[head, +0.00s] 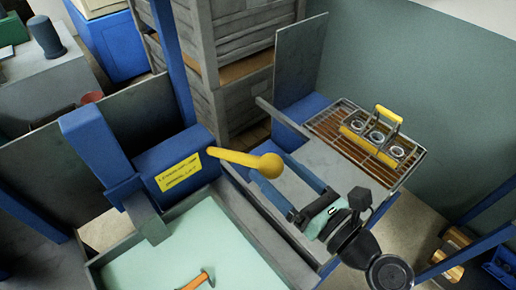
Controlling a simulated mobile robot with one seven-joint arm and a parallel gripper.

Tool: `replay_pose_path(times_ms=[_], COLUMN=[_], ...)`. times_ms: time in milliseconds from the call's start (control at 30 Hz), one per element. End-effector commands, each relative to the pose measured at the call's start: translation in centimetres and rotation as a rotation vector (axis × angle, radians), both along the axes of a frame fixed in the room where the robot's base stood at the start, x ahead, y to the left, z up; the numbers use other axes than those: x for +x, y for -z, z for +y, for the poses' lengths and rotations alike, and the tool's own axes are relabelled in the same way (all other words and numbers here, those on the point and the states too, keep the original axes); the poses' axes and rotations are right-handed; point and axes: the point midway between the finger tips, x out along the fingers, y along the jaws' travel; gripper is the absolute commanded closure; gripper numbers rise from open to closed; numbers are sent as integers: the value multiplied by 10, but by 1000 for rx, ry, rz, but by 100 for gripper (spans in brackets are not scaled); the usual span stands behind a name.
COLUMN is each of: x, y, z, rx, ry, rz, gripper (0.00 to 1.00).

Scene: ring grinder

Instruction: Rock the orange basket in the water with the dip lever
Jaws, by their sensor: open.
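The dip lever (234,156) is a yellow bar with a round ball knob, reaching right from a blue housing (178,165) with a yellow label. My gripper (276,172) is open, its two fingers pointing up-left toward the knob. The knob appears at or between the fingertips; whether they touch it I cannot tell. A tank (160,247) of pale green water lies below the housing, cut off by the bottom edge. A small orange piece with a grey end (199,282) shows in it at the bottom. I cannot make out an orange basket.
A wire rack (339,145) at the right holds a yellow-handled carrier (384,118) with several ring-like parts. A blue post (174,62) and grey panels stand behind the lever. Stacked grey crates (230,60) are at the back. A grey surface (318,165) lies beneath my gripper.

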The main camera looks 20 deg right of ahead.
Motion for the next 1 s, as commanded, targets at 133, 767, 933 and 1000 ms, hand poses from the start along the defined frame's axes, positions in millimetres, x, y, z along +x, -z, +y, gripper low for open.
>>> replay_pose_path(times_ms=[133,767,933,1000], x=[27,51,50,50], y=[-2,0,0,0], z=[10,17,17,17], rx=[0,0,0,0], ry=[-2,0,0,0], rz=[-1,0,0,0], gripper=[12,25,55,68])
